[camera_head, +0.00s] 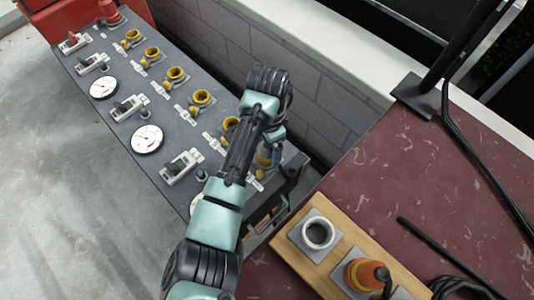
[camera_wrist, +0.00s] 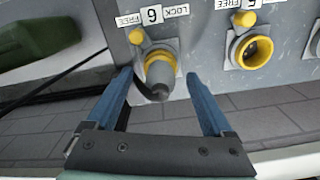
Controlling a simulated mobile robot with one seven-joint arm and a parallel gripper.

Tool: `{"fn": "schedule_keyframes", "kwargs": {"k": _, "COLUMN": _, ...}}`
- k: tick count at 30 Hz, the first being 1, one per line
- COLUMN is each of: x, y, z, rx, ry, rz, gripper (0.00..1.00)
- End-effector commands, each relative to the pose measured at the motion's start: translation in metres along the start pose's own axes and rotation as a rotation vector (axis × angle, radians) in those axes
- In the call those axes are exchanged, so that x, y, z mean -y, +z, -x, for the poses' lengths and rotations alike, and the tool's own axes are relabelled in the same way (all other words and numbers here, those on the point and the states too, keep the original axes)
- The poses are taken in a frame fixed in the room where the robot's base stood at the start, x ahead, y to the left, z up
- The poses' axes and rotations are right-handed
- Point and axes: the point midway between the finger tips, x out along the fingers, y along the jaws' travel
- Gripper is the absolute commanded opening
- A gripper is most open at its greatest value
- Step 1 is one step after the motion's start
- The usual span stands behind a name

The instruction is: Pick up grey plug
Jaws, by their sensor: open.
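The grey plug (camera_wrist: 160,77) sits in a yellow-ringed socket on the grey panel, under a "6" label, in the wrist view. My gripper (camera_wrist: 159,80) is open, with one blue finger on each side of the plug. A gap shows between the plug and each finger in the picture; I cannot tell how far the fingertips are from the panel. In the head view my arm reaches over the near end of the panel (camera_head: 120,75), and the gripper with the plug is mostly hidden by it.
Several yellow sockets (camera_head: 176,74) line the panel; a neighbouring one (camera_wrist: 255,51) is empty. A brick wall (camera_head: 290,70) stands close behind. At right, a dark red surface (camera_head: 395,185) holds a wooden board (camera_head: 292,252) with an orange plug (camera_head: 362,274), and cables.

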Motion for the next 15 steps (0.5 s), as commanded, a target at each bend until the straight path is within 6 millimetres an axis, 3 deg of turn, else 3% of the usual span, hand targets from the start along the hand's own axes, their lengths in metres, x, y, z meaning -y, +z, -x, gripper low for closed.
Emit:
{"fn": "schedule_keyframes", "kwargs": {"k": 3, "x": -0.0004, "y": 0.0003, "z": -0.0106, "rx": 0.000, "ry": 0.001, "rz": 0.000, "gripper": 0.86}}
{"fn": "schedule_keyframes", "kwargs": {"k": 10, "x": -0.0004, "y": 0.0001, "z": -0.0110, "rx": 0.000, "ry": 0.000, "rz": -0.001, "gripper": 0.86}}
{"fn": "schedule_keyframes", "kwargs": {"k": 15, "x": -0.0003, "y": 0.0000, "z": -0.0108, "rx": 0.000, "ry": 0.000, "rz": -0.001, "gripper": 0.57}}
